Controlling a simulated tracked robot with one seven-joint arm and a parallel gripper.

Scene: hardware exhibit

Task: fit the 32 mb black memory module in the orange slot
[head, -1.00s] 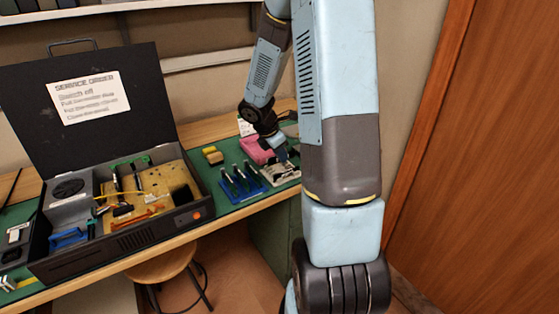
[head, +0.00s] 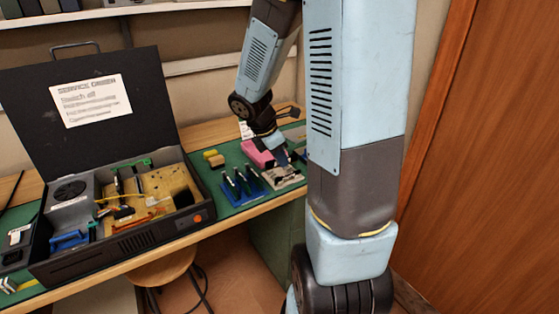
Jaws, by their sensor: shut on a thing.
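My gripper (head: 286,156) is at the far end of my arm, low over the green mat, beside a pink block and above a pale tray. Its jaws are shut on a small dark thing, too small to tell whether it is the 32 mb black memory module. The open black case (head: 120,245) stands at left. Inside it lies a tan board (head: 172,186) with a long orange strip (head: 140,221) near the front, which looks like the orange slot. A green strip (head: 130,162) is at the back of the board. No label on a module is readable.
The pink block (head: 258,154), the pale tray (head: 284,178) and a blue rack (head: 243,190) with several dark upright tools stand right of the case. Yellow blocks (head: 214,159) lie behind the rack. The raised lid (head: 150,115) stands behind the case. A stool (head: 160,268) is below.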

